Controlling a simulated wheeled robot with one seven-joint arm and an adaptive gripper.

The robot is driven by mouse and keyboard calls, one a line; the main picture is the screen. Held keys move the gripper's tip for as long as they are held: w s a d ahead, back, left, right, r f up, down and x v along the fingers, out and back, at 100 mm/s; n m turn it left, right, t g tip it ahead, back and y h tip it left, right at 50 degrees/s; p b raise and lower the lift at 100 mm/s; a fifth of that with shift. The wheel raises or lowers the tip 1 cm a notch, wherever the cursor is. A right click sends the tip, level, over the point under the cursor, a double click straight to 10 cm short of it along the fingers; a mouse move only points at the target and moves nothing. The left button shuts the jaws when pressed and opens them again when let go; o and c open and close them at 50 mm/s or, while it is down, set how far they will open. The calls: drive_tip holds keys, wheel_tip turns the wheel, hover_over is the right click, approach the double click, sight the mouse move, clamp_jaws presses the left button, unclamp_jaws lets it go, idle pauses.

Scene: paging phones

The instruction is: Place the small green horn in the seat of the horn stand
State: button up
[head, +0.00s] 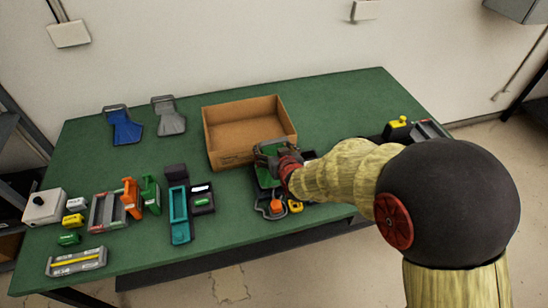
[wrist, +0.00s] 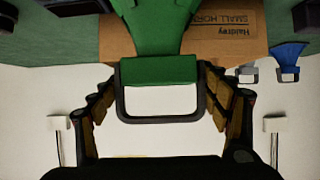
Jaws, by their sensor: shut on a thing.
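In the wrist view my gripper's two fingers (wrist: 157,88) stand on either side of the horn. The horn's dark handle loop points toward the wrist camera and its green body widens away from it. In the head view the horn's green body (head: 266,178) shows just below the fingers, partly hidden by them. I cannot pick out the horn stand or its seat for certain; my arm covers part of the table's right side.
An open cardboard box (head: 226,158), lettered "SMALL HOR…" in the wrist view (wrist: 228,45), stands close by. A blue horn-shaped piece (head: 123,127) and a grey one (head: 169,117) lie behind left. A teal holder (head: 180,215) and several devices crowd the left front.

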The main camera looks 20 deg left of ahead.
drive_tip(key=shift+w+a+f+b, duration=0.15)
drive_tip(key=shift+f+b, duration=0.25)
drive_tip(key=shift+f, duration=1.25)
drive_tip(key=o, duration=1.9)
drive_tip(key=shift+f, duration=0.15)
drive_tip(key=shift+o, duration=0.6)
drive_tip(key=shift+r, duration=0.2)
drive_tip(key=p+v, duration=0.2)
drive_tip(key=v, duration=1)
drive_tip(key=shift+f, duration=0.15)
